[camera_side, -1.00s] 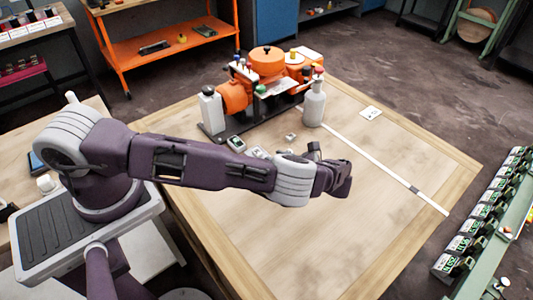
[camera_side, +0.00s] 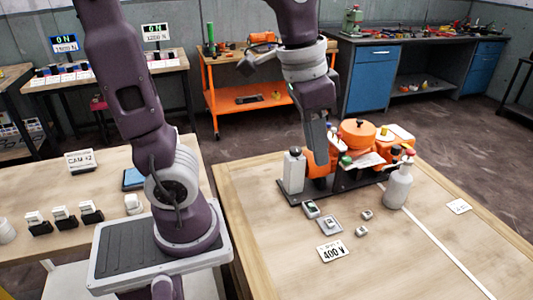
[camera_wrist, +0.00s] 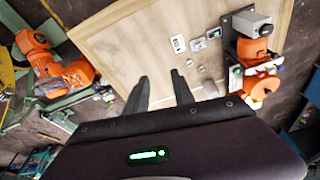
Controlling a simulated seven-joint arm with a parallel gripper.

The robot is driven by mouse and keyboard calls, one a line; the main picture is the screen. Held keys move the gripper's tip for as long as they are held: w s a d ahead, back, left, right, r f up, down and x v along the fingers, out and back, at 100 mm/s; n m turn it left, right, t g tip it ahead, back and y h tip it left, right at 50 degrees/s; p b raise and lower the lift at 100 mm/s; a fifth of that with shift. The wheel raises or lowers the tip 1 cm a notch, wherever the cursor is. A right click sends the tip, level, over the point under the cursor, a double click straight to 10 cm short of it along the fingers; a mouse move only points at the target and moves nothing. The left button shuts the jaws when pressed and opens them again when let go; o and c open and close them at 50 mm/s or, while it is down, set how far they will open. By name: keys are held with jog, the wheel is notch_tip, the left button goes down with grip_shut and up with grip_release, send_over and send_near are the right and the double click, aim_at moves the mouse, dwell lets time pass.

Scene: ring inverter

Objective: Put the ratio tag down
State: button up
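A white tag with black print that seems to read 400 V (camera_side: 331,251) lies flat on the wooden table, near its left side. It also shows in the wrist view (camera_wrist: 178,44). I cannot tell whether it is the ratio tag. My gripper (camera_wrist: 160,76) is open, with two dark fingers spread apart and nothing between them. In the side view my gripper (camera_side: 319,158) points down by the orange machine (camera_side: 357,133), above the table and apart from the tag. Its fingertips are hard to make out there.
Small square parts (camera_side: 330,225) lie between the tag and the machine. A white bottle (camera_side: 397,188) stands at the machine's right end. Another white tag (camera_side: 459,206) lies to the right, past a white strip (camera_side: 440,245). The front of the table is clear.

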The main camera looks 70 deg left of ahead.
jog(key=s+n+t, duration=0.2)
jog(key=s+t, duration=0.1)
jog(key=s, duration=0.6)
jog(key=shift+s+d, duration=0.15)
jog(key=shift+d, duration=0.2)
jog(key=shift+r, duration=0.1)
dwell(1.2)
